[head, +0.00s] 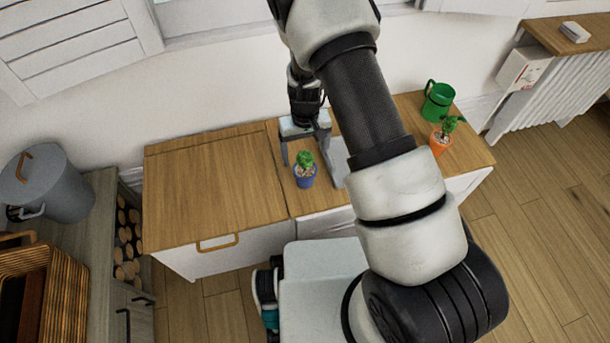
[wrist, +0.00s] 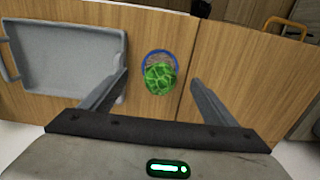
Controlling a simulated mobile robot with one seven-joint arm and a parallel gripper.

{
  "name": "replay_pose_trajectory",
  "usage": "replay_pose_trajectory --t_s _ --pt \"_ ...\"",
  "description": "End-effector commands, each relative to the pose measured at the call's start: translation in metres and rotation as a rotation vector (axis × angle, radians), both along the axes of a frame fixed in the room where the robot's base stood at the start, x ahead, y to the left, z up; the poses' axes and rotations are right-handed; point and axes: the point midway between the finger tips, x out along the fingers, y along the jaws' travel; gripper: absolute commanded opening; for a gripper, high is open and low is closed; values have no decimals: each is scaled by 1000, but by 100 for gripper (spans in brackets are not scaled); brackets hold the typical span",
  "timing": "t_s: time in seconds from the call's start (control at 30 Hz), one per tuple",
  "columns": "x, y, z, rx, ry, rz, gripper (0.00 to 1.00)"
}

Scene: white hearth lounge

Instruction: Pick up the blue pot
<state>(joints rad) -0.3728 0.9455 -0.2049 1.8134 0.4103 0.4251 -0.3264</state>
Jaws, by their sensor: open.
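The blue pot (head: 305,181) holds a small green plant and stands upright on the wooden cabinet top, near its front edge. In the wrist view the blue pot (wrist: 149,55) shows as a blue rim around the green plant, between and beyond my fingertips. My gripper (head: 306,158) is open and empty, pointing down above the cabinet top. In the wrist view my gripper (wrist: 158,80) has one finger on either side of the plant, with clear gaps. I cannot tell how far above the pot the fingertips are.
A grey tray (wrist: 65,60) lies close beside the pot, partly hidden by my arm in the head view. An orange pot (head: 440,146) with a plant and a green watering can (head: 437,103) stand at the right. The left cabinet top (head: 215,185) is clear.

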Motion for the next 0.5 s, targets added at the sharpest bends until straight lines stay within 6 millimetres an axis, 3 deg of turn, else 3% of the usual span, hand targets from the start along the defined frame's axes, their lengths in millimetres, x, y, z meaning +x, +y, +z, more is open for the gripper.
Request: replay_pose_trajectory --t_s 0.27,0.5 --pt "0 0 -18 0 0 -1 81" --pt "0 0 -54 0 2 0 81"
